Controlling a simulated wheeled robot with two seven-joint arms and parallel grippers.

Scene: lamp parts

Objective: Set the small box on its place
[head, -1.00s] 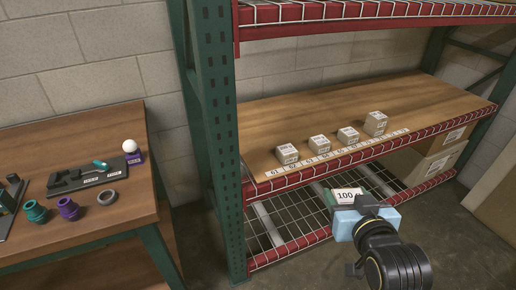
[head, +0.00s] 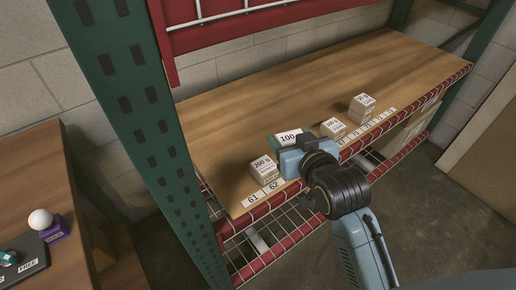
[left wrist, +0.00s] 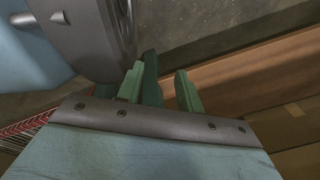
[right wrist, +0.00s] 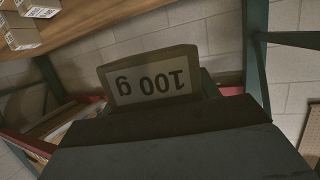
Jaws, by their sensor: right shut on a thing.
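The small box (head: 288,137) has a white label reading 100. It is held in my right gripper (head: 284,146), above the wooden shelf near its front edge, just right of the 200 g box (head: 264,168). In the right wrist view the small box (right wrist: 150,66) fills the middle with its "100 g" label upside down. I cannot tell whether it touches the shelf. My left gripper (left wrist: 160,88) shows only in the left wrist view, with its green fingers apart and nothing between them.
On the shelf (head: 230,120), number labels such as 61 and 62 (head: 273,186) line the front edge. More boxes stand to the right (head: 333,128), including a taller stack (head: 362,107). A green post (head: 130,110) rises at left. A table (head: 70,200) stands beyond it.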

